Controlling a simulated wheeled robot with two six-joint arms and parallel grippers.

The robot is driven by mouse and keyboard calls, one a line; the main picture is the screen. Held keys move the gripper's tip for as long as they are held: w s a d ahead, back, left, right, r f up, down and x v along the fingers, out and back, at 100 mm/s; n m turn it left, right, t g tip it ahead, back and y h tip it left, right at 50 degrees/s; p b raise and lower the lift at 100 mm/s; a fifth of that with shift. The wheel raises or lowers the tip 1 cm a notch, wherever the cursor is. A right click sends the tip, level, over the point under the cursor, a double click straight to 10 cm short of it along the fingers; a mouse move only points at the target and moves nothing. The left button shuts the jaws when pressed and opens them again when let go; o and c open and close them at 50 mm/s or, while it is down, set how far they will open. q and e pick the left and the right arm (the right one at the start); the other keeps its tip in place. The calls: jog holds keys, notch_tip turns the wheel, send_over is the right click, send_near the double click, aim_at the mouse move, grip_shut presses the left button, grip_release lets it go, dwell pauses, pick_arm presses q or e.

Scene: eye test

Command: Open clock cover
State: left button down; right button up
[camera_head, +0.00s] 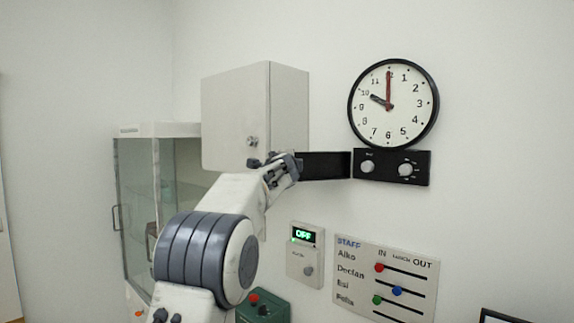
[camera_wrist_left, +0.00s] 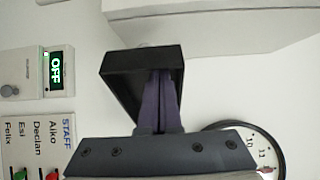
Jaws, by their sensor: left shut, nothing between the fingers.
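A round wall clock (camera_head: 421,88) with a black rim hangs at the right in the head view; part of it shows in the wrist view (camera_wrist_left: 243,137). Under it is a black panel (camera_head: 387,173) with two grey knobs. A black cover (camera_head: 328,165) stands swung out to the left of the panel, leaving the knobs exposed. My left gripper (camera_head: 292,163) is at the cover's left end. In the wrist view its purple fingers (camera_wrist_left: 161,75) are shut and empty, in front of the cover's hollow side (camera_wrist_left: 118,70); whether they touch it is unclear.
A pale wall cabinet (camera_head: 235,115) is close behind and above my gripper. A glass cabinet (camera_head: 135,200) stands at the left. Below are an OFF display box (camera_head: 305,255), a staff board with sliders (camera_head: 350,290) and a green box (camera_head: 265,308).

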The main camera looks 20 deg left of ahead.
pick_arm(q)
jog(key=s+a+b+v, duration=0.15)
jog(key=b+v, duration=0.35)
jog(key=v, duration=0.8)
jog(key=s+d+f+n+g+h, duration=0.2)
jog(key=s+d+f+g, duration=0.15)
jog(key=d+f, duration=0.45)
jog(key=s+d+f+n+g+h, duration=0.15)
jog(key=s+d+f, duration=0.35)
jog(key=f, duration=0.5)
jog(key=s+d+f+n+g+h, duration=0.1)
jog(key=s+d+f+g+h, duration=0.15)
jog(key=d+f, duration=0.6)
jog(key=s+d+f+n+g, duration=0.1)
jog(key=s+f+g, duration=0.4)
jog(key=s, duration=0.9)
jog(key=s+d+f+n+g, duration=0.1)
jog(key=s+d+f+g, duration=0.3)
jog(key=s+f, duration=0.8)
jog(key=s, duration=0.3)
jog(key=shift+f+n+g+h, duration=0.2)
jog(key=shift+n+g+h, duration=0.1)
jog(key=shift+n+g, duration=0.05)
